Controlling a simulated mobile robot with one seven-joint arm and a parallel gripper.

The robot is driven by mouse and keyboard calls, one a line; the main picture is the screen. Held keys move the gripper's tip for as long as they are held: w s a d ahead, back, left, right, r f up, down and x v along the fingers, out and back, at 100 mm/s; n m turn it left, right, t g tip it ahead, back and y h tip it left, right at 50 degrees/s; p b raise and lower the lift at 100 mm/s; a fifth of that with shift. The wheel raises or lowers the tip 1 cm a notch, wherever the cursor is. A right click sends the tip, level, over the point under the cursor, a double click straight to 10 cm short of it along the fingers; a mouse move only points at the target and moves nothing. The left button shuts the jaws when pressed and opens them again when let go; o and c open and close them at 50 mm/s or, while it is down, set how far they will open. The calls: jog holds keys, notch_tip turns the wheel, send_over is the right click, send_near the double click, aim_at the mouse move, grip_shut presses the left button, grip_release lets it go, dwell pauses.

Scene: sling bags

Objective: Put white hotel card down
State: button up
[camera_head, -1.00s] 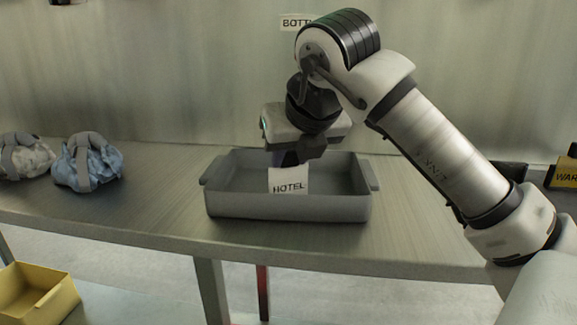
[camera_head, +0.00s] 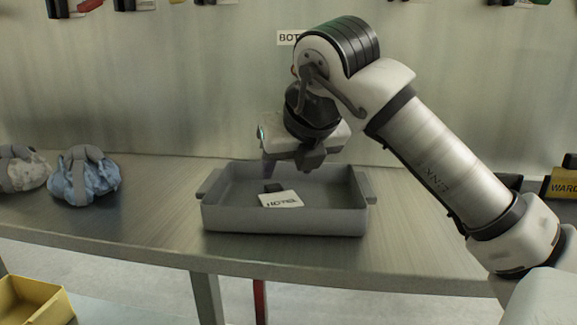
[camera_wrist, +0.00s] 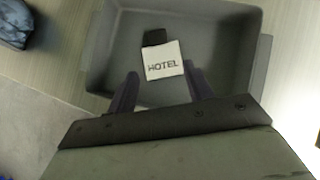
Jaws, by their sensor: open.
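The white card (camera_head: 281,199) with the word HOTEL lies in the grey tray (camera_head: 285,222) on the table. A small dark piece (camera_head: 272,187) adjoins its far edge. In the wrist view the card (camera_wrist: 164,61) lies on the tray floor, with the dark piece (camera_wrist: 154,38) at its upper left. My gripper (camera_head: 290,172) is above the tray, open and empty. In the wrist view its two fingers (camera_wrist: 161,88) stand apart, one on each side below the card, and do not touch it.
Two bags, one blue (camera_head: 86,178) and one whitish (camera_head: 27,172), sit on the table at the left. A yellow bin (camera_head: 35,302) is at the lower left. A yellow label (camera_head: 563,183) shows at the right. The table between the bags and the tray is clear.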

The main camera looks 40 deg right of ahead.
jog(key=p+v, duration=0.1)
jog(key=v, duration=1)
